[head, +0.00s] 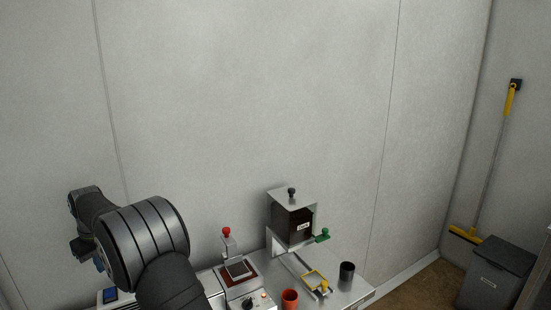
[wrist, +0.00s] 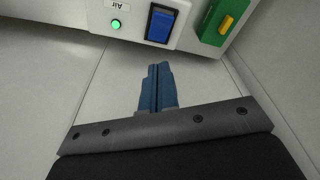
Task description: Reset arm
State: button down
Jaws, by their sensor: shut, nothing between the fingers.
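My gripper (wrist: 157,88) is in the wrist view, with its two blue fingers pressed together and nothing between them. The fingers point toward a white panel (wrist: 130,20) that has a lit green button under a label, and a blue rocker switch (wrist: 160,24). In the head view my arm is at the lower left, and the fingers are mostly hidden behind it. Whether the fingers touch the panel cannot be told, but a gap shows in the wrist view.
A green box with a yellow switch (wrist: 226,24) is beside the panel. A grey bin (head: 497,268) stands far right. The wall is close behind.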

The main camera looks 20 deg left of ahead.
aim_at(109, 289)
notch_tip(109, 289, down, 7)
jog(key=shift+f, duration=0.1)
dwell(0.7)
jog(key=shift+r, duration=0.2)
jog(key=s+d+r, duration=0.1)
jog(key=d+r, duration=0.1)
jog(key=r, duration=0.5)
jog(key=d+r+y, duration=0.1)
jog(key=r, duration=0.6)
jog(key=shift+s+d+r+t, duration=0.3)
jog(key=shift+s+d+r, duration=0.05)
dwell(0.3)
